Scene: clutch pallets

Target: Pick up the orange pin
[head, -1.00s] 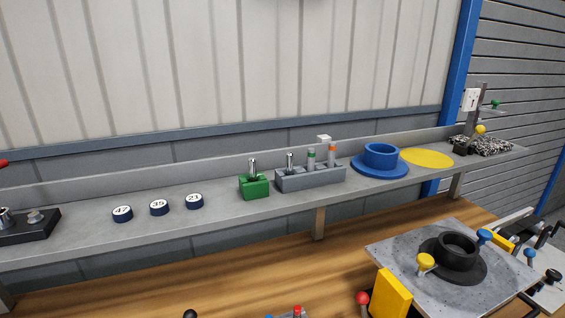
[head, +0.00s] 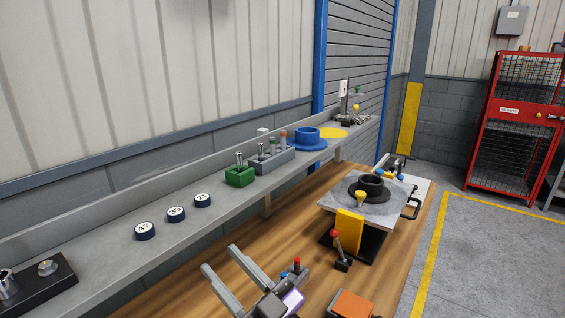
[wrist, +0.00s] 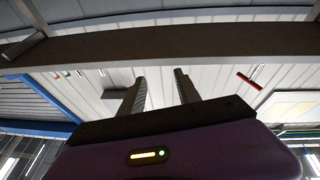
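The orange pin (head: 283,137) stands upright in the grey block (head: 272,160) on the shelf; its lower part is hidden in the block. Several other pins share the block, one of them green-banded (head: 273,146). My gripper (head: 219,257) is in the lower middle of the head view, in front of the shelf and apart from the block. Its two grey fingers are spread, with nothing between them. The fingers also show in the wrist view (wrist: 158,85), pointing away with an empty gap. I cannot make out the orange pin for sure in the wrist view.
On the shelf (head: 100,245), a green block (head: 240,178) stands left of the grey block and a blue flanged ring (head: 307,138) right of it. Numbered discs (head: 176,214) lie farther left. Below, the wooden bench (head: 285,225) carries a grey plate with a black ring (head: 371,186).

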